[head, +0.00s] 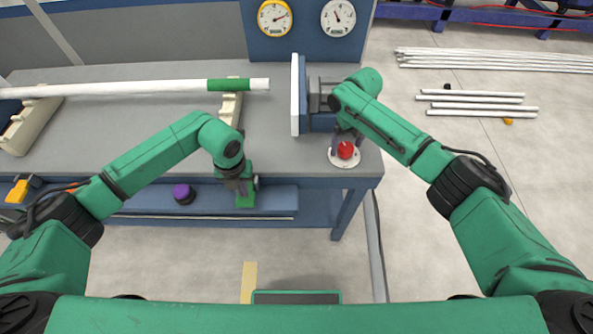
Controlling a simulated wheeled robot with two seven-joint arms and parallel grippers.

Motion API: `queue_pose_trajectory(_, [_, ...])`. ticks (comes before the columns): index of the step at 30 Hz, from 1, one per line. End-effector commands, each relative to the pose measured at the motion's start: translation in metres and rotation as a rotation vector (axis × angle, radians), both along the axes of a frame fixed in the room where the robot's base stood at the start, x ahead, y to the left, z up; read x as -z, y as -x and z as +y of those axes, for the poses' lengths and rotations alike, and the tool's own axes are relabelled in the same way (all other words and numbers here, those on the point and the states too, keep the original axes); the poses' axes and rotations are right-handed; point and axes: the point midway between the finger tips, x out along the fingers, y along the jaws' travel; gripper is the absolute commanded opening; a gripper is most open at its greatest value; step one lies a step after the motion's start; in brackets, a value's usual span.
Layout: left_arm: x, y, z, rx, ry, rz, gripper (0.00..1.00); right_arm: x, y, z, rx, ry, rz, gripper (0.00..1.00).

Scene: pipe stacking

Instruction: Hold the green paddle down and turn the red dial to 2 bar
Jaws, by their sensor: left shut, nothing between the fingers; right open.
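The green paddle (245,200) is on the ledge along the bench's front. My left gripper (243,187) is shut and empty, its tips right at the paddle; I cannot tell whether it presses it down. The red dial (346,150) sits on a round white plate (344,160) at the bench's front right corner. My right gripper (347,138) is open above the dial, with its fingers close to either side and partly hiding it. Two gauges, one yellow-rimmed (275,18) and one pale-rimmed (338,18), are on the back panel; their numbers are too small to read.
A white pipe with a green band (228,85) lies across cream supports (230,108) on the grey bench. A blue and white clamp block (300,95) stands behind the dial. A purple knob (184,193) is on the front ledge. Loose white pipes (480,97) lie on the floor at right.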

Motion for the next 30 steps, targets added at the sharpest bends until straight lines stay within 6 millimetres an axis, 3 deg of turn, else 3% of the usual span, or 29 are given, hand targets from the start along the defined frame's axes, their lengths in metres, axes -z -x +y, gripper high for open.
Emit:
queue_pose_trajectory(7, [0.000,0.000,0.000,0.000,0.000,0.000,0.00,-0.029,0.000,0.000,0.000,-0.002,-0.001,0.90])
queue_pose_trajectory(16, [0.000,0.000,0.000,0.000,0.000,0.000,0.00,-0.031,0.000,0.000,0.017,-0.001,0.000,0.90])
queue_pose_trajectory(30, [0.000,0.000,0.000,0.000,0.000,0.000,0.00,-0.031,0.000,0.001,0.622,-0.002,0.000,0.90])
